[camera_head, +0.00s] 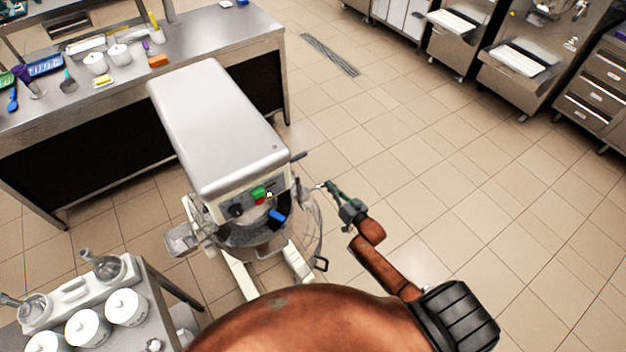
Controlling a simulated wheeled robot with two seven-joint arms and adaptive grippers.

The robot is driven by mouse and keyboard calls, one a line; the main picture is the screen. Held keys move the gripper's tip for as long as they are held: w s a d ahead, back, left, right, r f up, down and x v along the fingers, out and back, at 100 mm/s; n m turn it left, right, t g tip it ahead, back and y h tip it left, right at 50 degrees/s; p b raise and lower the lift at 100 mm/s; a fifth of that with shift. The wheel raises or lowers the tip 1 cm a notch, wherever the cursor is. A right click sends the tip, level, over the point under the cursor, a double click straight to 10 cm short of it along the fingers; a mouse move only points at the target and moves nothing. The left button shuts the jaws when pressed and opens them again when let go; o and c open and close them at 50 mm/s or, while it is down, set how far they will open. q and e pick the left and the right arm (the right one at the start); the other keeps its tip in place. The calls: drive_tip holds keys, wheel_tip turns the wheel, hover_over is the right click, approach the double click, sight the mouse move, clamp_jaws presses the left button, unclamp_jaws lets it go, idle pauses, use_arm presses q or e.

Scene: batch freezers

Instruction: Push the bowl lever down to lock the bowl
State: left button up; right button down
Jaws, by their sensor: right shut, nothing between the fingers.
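The planetary mixer (215,125) stands in the middle of the view, with its control panel facing me. Its bowl (245,240) sits low under the head, partly hidden by the guard. A short dark lever (299,156) sticks out from the right side of the mixer; I cannot tell whether it is the bowl lever. My right gripper (324,186) is shut and empty, with its tips close to the mixer's right side, near the guard. I cannot tell whether they touch anything. My left gripper is not in view.
A steel worktable (215,28) with pots and utensils stands behind the mixer. A small table (160,290) with white containers is at the lower left. The tiled floor (470,180) to the right is clear. Steel machines (530,60) stand at the far right.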

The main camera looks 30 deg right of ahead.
drive_tip(key=shift+f, duration=0.1)
idle(0.4)
drive_tip(key=s+d+r+p, duration=0.1)
drive_tip(key=s+r, duration=0.1)
drive_tip(key=s, duration=0.3)
drive_tip(key=s+d+r+p, duration=0.1)
drive_tip(key=s+r, duration=0.1)
drive_tip(key=s, duration=0.3)
drive_tip(key=shift+s+d+r, duration=0.2)
drive_tip(key=shift+s+d, duration=0.05)
drive_tip(key=shift+s, duration=0.05)
drive_tip(key=shift+f, duration=0.15)
